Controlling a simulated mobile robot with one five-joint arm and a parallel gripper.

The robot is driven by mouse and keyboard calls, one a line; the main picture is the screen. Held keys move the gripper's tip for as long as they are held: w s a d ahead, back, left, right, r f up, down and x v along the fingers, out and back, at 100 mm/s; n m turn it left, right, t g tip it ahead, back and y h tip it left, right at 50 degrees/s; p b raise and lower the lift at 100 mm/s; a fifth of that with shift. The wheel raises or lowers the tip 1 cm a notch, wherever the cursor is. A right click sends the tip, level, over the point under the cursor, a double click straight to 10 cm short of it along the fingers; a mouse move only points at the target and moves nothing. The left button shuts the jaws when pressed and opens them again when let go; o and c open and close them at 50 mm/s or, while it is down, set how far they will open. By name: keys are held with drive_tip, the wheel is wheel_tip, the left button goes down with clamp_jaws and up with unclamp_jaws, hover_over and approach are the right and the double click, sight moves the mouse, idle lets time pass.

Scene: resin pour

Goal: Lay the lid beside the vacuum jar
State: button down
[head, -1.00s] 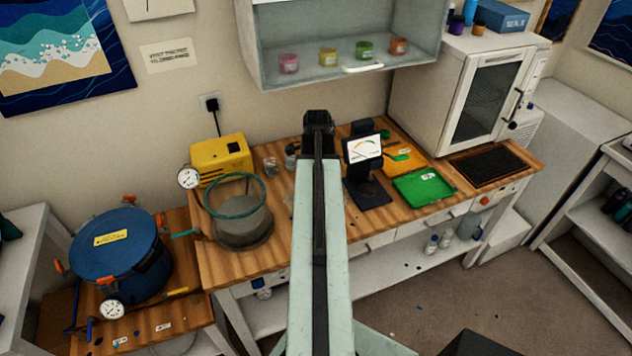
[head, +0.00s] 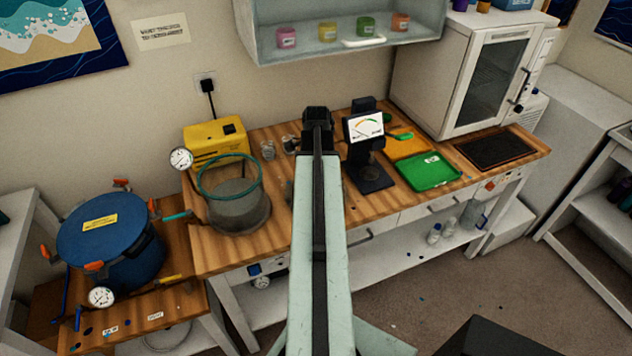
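The vacuum jar (head: 240,213) stands on the left part of the wooden bench, a squat grey-looking, see-through vessel. A teal ring (head: 229,157) shows around its top, and a round gauge (head: 181,159) is beside it at the upper left. I cannot make out a separate lid, nor tell whether a clear one is on the jar. My gripper (head: 317,112) is at the far end of my raised arm, to the right of the jar and apart from it. I see it from behind, so its fingers are hidden.
A yellow pump (head: 214,143) stands behind the jar, with small cups to its right. A blue pressure pot (head: 108,245) is on a lower table at left. A black scale (head: 370,176), green tray (head: 428,172) and white oven (head: 462,75) are to the right.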

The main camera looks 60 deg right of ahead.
drive_tip(key=shift+f+b, duration=0.5)
drive_tip(key=c, duration=1)
unclamp_jaws()
wheel_tip(320, 180, up, 8)
drive_tip(key=p, duration=0.8)
drive_tip(key=shift+r, duration=0.2)
drive_tip(key=shift+f, duration=0.15)
